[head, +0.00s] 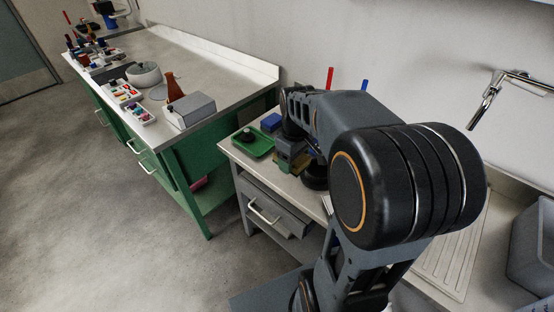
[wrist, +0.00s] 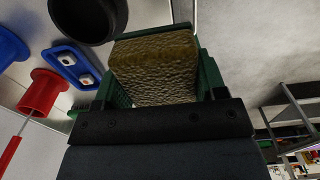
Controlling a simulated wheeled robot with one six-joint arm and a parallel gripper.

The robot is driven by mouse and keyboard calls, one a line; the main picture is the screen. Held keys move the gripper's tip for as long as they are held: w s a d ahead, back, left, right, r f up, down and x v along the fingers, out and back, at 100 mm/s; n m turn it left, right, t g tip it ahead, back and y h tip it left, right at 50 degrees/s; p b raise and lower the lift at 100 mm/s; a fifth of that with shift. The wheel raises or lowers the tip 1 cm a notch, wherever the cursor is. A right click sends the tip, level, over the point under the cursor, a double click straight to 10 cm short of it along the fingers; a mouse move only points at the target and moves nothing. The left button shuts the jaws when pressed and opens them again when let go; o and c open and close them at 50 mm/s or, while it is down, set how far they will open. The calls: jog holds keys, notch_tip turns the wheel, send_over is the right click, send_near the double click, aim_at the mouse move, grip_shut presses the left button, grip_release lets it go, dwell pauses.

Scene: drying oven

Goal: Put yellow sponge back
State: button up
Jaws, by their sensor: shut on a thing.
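The yellow sponge (wrist: 155,72) is between the jaws of my gripper (wrist: 160,98), and its rough yellow-brown face shows in the wrist view. A green strip runs along its far edge, and green ribbed parts flank it on both sides. I cannot tell whether these green parts belong to the gripper or to a holder. In the head view my gripper (head: 292,158) is low over the small counter, and a bit of the sponge (head: 288,147) shows there. My arm hides much of that area, so contact with the counter cannot be told.
A green tray (head: 262,150) with a dark item and a blue box (head: 271,122) are left of my gripper. Red (head: 329,78) and blue (head: 364,85) upright handles stand behind. A dark round thing (wrist: 88,14) is close to the sponge. A grey bin (head: 533,245) stands right.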

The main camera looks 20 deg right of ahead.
jog(key=w+d+f, duration=0.1)
jog(key=w+f, duration=0.2)
jog(key=w, duration=0.1)
jog(key=w+f, duration=0.3)
jog(key=w, duration=0.1)
jog(key=w+d+f, duration=0.1)
jog(key=w+f, duration=0.1)
jog(key=w, duration=0.2)
jog(key=shift+w+d+f+p, duration=0.3)
jog(key=shift+d+f, duration=0.05)
jog(key=shift+f, duration=0.05)
jog(key=shift+w+f, duration=0.15)
jog(key=shift+f, duration=0.15)
jog(key=shift+w+d+f, duration=0.1)
jog(key=shift+w+f, duration=0.05)
jog(key=shift+f, duration=1.45)
